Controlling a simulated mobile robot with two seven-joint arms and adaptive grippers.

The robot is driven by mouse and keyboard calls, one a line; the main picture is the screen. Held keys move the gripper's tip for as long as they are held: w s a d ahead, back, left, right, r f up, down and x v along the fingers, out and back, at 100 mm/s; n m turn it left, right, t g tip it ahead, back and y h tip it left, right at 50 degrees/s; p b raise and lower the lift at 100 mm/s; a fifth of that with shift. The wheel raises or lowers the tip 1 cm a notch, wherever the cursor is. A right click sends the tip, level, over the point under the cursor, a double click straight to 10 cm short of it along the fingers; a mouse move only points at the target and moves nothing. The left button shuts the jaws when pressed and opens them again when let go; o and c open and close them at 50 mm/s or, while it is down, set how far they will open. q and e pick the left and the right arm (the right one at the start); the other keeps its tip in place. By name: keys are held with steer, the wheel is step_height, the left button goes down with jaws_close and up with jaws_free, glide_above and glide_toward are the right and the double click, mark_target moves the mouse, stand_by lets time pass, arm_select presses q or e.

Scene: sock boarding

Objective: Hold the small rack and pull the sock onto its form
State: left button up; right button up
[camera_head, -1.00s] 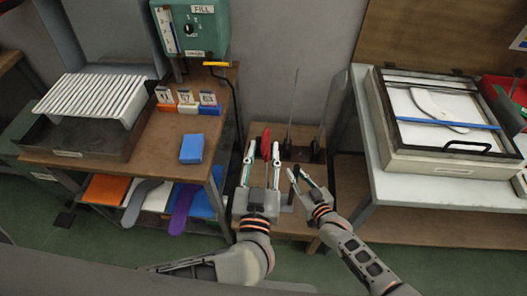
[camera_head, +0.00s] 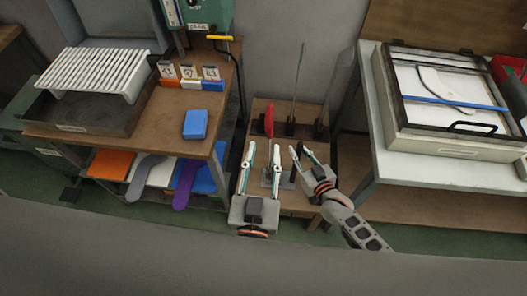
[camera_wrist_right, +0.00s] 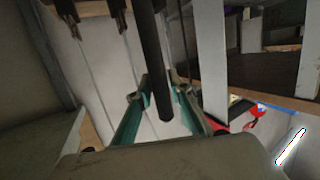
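A red sock-like piece (camera_head: 269,121) stands upright on the small low wooden bench in the head view. To its right, a tall thin grey form (camera_head: 297,85) and a dark-based upright (camera_head: 320,127) stand on the bench.
The left bench (camera_head: 165,130) holds a slatted white rack (camera_head: 95,72), number cards and a blue block (camera_head: 195,124). Coloured flat pieces lie on its shelf. A white table (camera_head: 430,165) at right carries a framed press (camera_head: 450,140). Both flank the low bench (camera_head: 310,207) closely.

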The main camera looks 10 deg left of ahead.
steer(key=shift+o, duration=1)
steer(key=v, duration=1.2)
arm_select(q)
steer(key=shift+r, duration=0.1)
